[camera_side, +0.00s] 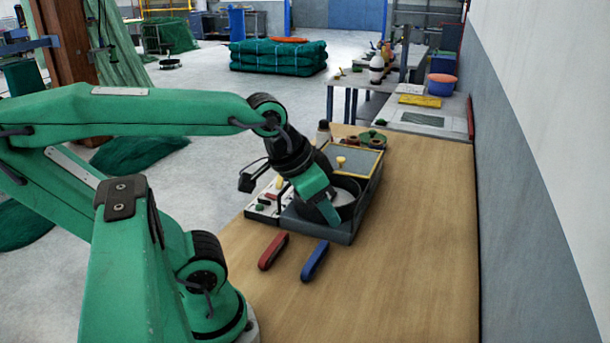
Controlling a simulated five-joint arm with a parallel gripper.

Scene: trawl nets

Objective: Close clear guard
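A dark grey machine (342,236) stands on the wooden table, with a round dark-rimmed bowl (348,196) in its top. Behind the bowl is a yellow-edged panel (366,165) with a yellow knob (341,161); it looks like the guard, but I cannot tell its exact tilt. My gripper (328,215) points down at the front left of the bowl, over or against its rim. Its green finger hides part of the bowl, and I cannot see a gap between fingers.
A control box with switches (266,204) sits left of the machine. A red-handled item (273,250) and a blue-handled item (315,260) lie in front. Small green and red parts (371,139) are behind. The table's right and front areas (410,270) are clear; a wall stands to the right.

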